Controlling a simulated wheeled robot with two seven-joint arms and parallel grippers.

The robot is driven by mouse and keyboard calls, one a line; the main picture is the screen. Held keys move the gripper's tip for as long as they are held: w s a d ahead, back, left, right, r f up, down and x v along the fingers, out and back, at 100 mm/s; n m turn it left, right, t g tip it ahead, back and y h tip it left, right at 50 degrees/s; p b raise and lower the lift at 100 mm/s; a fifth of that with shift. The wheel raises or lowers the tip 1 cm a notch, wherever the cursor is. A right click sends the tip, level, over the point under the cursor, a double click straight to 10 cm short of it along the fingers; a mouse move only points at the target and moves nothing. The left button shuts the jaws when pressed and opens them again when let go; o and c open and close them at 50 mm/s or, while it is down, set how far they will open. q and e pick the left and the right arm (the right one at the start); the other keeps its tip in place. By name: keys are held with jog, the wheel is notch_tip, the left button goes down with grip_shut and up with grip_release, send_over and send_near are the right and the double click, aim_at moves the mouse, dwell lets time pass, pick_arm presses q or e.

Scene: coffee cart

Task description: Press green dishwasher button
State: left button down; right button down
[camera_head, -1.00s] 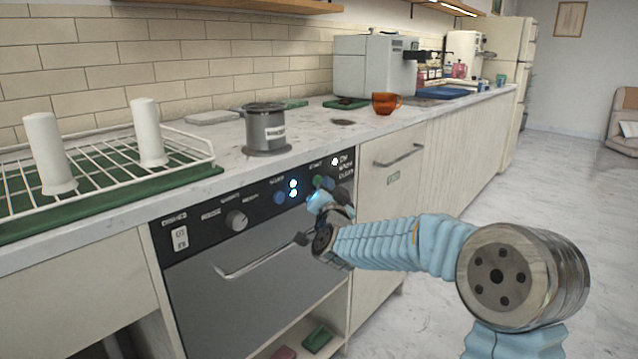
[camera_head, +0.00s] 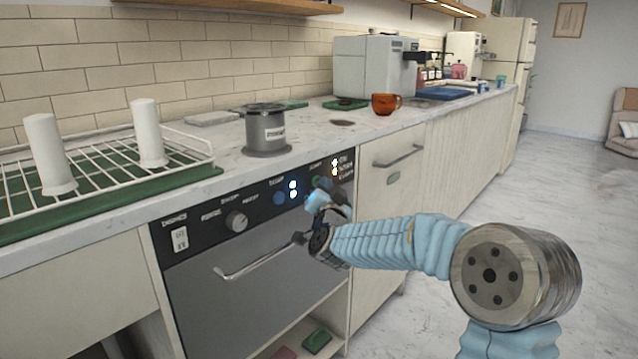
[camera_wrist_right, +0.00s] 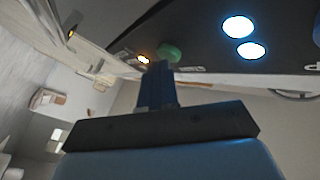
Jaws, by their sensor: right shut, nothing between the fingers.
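The dishwasher (camera_head: 250,285) is built under the counter, with a black control panel (camera_head: 205,222) along its top. The green button (camera_wrist_right: 168,52) sits on this panel in the right wrist view, just beyond my fingertips. In the head view the green button (camera_head: 316,183) is partly hidden behind my gripper. My right gripper (camera_head: 317,198) is shut and empty, held at the panel's right part. Its closed fingers (camera_wrist_right: 158,72) point at the green button and overlap its lower edge in the wrist view; I cannot tell whether they touch. My left gripper is not in view.
A bar handle (camera_head: 262,262) sticks out below the panel, close to my right wrist. A dish rack (camera_head: 110,165), a metal canister (camera_head: 266,130) and an orange cup (camera_head: 386,104) stand on the counter.

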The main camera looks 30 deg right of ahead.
dwell(0.5)
jog(key=shift+s+d+b, duration=0.3)
jog(key=shift+s+b, duration=0.25)
jog(key=shift+s, duration=0.2)
jog(key=s+b, duration=0.1)
jog(key=s+d, duration=0.1)
jog(key=s, duration=0.1)
jog(key=s+d+b, duration=0.1)
jog(key=shift+s+b, duration=0.3)
dwell(0.7)
